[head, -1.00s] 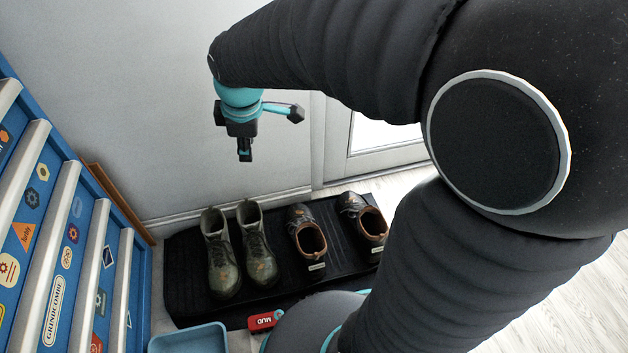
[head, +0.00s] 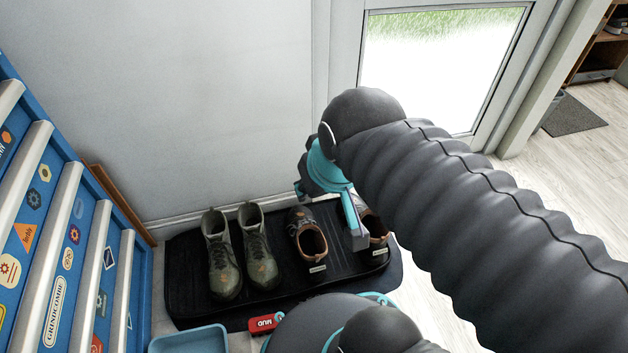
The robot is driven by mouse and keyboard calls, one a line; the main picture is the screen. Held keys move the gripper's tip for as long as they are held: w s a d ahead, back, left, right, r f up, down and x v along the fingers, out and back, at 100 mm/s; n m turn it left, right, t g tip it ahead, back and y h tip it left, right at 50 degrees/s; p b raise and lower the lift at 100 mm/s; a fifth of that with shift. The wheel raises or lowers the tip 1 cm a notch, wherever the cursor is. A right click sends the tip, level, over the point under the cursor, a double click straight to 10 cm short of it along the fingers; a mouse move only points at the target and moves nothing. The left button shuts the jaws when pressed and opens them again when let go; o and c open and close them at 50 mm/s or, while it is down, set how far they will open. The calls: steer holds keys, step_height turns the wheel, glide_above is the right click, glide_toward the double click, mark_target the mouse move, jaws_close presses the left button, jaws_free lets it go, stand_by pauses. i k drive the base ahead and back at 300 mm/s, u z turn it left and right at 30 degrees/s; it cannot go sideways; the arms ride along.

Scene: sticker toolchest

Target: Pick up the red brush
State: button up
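The red brush (head: 265,323), with white letters reading MUD on it, lies low in the head view, in front of the black boot tray. Its right end is hidden behind my own body. My gripper (head: 359,236) hangs over the right part of the tray, in front of the right brown shoe in the picture. It is to the right of the brush and apart from it. My arm and the angle hide most of the fingers, so I cannot see their opening.
The black boot tray (head: 185,262) holds green boots (head: 224,262) and brown shoes (head: 308,242). A blue bin (head: 188,340) stands left of the brush. A blue toolchest (head: 60,215) covers the left side. A wall and glass door are behind; wooden floor is open at right.

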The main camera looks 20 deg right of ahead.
mark_target(266, 324)
steer(key=k, duration=0.45)
steer(key=u, duration=0.2)
steer(key=i, duration=0.25)
steer(key=z, duration=1.75)
steer(key=k, duration=1.1)
steer(key=u, duration=0.75)
